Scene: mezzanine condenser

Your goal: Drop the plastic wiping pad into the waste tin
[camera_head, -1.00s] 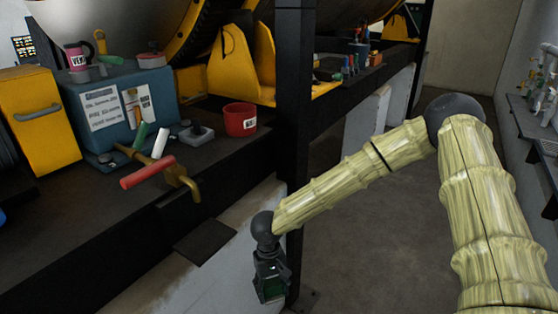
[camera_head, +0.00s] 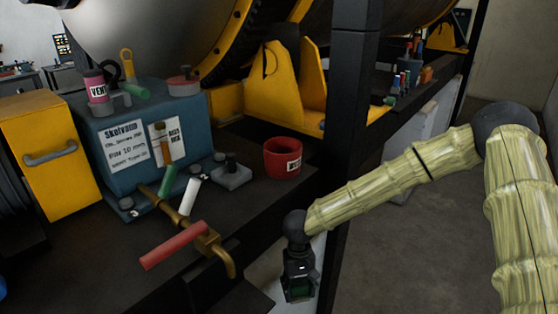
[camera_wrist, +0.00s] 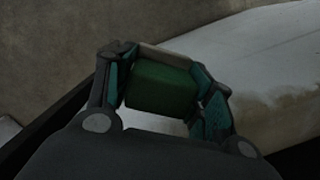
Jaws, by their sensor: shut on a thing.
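My gripper (camera_head: 298,290) hangs low in front of the bench edge, below and close to the red tin. In the wrist view my gripper (camera_wrist: 165,95) is shut on a green block with a tan layer along its far side, which I take for the wiping pad (camera_wrist: 160,88). The waste tin appears to be the red open tin (camera_head: 283,162) with a white label, upright on the dark bench. The label is partly turned away, and the tin's floor is hidden.
A brass pipe with a red handle (camera_head: 175,245) juts over the bench's front edge. A blue box (camera_head: 150,140) and a grey block with a black knob (camera_head: 231,177) stand left of the tin. A dark post (camera_head: 345,130) rises to its right.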

